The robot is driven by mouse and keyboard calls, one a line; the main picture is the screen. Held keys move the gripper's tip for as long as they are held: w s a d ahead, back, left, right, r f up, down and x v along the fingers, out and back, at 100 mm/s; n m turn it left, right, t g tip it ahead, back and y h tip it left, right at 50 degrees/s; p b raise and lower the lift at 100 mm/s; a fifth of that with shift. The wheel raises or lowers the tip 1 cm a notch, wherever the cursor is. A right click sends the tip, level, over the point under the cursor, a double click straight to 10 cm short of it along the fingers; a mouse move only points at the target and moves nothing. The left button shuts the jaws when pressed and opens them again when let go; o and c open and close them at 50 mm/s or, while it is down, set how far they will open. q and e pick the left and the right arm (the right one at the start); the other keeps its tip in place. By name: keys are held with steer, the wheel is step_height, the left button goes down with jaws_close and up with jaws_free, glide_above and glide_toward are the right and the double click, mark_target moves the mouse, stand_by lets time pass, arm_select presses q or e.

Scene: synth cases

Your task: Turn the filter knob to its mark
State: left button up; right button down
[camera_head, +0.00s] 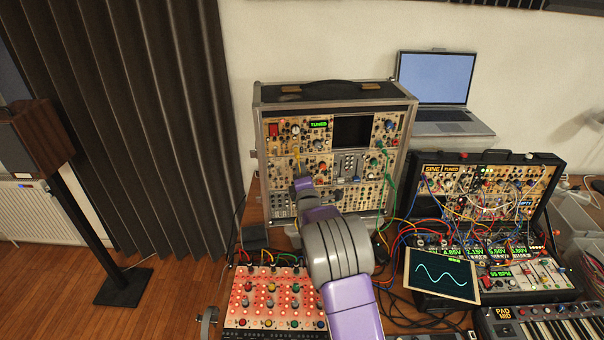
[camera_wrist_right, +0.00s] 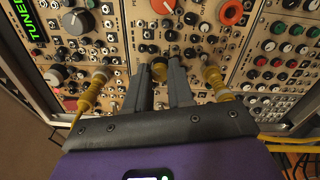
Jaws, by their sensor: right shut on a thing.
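My right gripper (camera_head: 300,178) reaches up to the front panel of the tall synth case (camera_head: 411,101). A green TUNED display (camera_head: 318,124) is lit on the upper row, partly visible in the wrist view (camera_wrist_right: 32,25). My left gripper is not in view.
Yellow plugs with cables (camera_wrist_right: 93,92) stick out on both sides of the fingers. A large orange knob (camera_wrist_right: 233,11) is nearby. An open patched case (camera_head: 500,182), a laptop (camera_head: 437,80), a tablet (camera_head: 442,272) and a red button panel (camera_head: 272,298) crowd the table.

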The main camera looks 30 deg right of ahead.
steer(key=n, duration=0.4)
steer(key=shift+r+n, duration=0.1)
steer(key=shift+n, duration=0.3)
steer(key=shift+n+b, duration=0.3)
steer(key=shift+n, duration=1.1)
steer(key=shift+r, duration=0.1)
steer(key=c, duration=1)
jaws_free()
steer(key=shift+s, duration=0.1)
steer(key=shift+s+a, duration=0.15)
steer(key=shift+s, duration=0.1)
steer(key=shift+v, duration=3.4)
